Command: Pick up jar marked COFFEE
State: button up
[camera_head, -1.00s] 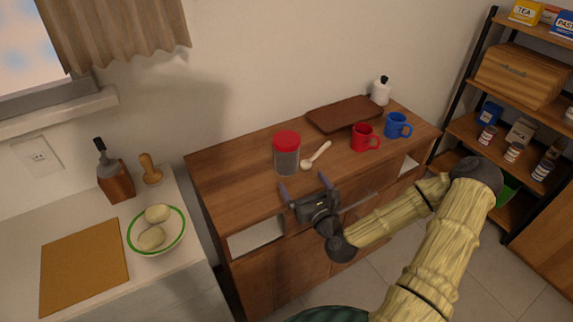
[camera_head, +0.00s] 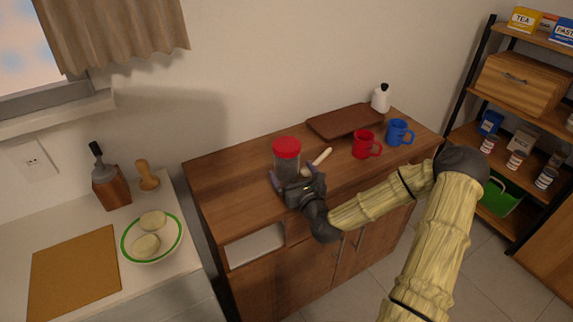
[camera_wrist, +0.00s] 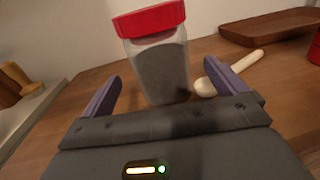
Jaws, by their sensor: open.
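A clear jar with a red lid and dark contents (camera_head: 287,158) stands upright on the wooden sideboard. No marking can be read on the side that shows. In the wrist view the jar (camera_wrist: 161,70) stands just ahead of the fingers, roughly midway between them. My gripper (camera_head: 292,180) is open and low over the sideboard, at the jar's near side. In the wrist view its two purple fingers (camera_wrist: 168,88) are spread apart with nothing held. I cannot tell whether the fingertips reach past the jar's near face.
A pale wooden spoon (camera_head: 318,161) lies right beside the jar, close to the right finger. A red mug (camera_head: 364,145), a blue mug (camera_head: 397,133), a brown tray (camera_head: 345,121) and a white bottle (camera_head: 381,98) stand further right. The sideboard top (camera_head: 222,180) is clear left of the jar.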

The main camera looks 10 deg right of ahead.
aim_at(286, 144)
jog(key=shift+w+a+f+p, duration=0.1)
jog(key=shift+w+a+p, duration=0.1)
jog(key=shift+w, duration=1.1)
jog(key=shift+w+a+f+p, duration=0.1)
jog(key=shift+w+a+p, duration=0.1)
jog(key=shift+w, duration=1.1)
jog(key=c, duration=1.4)
jog(key=shift+c, duration=0.2)
jog(key=shift+r, duration=0.15)
notch_tip(286, 144, up, 10)
jog(key=shift+f+p, duration=0.1)
jog(key=shift+p, duration=0.2)
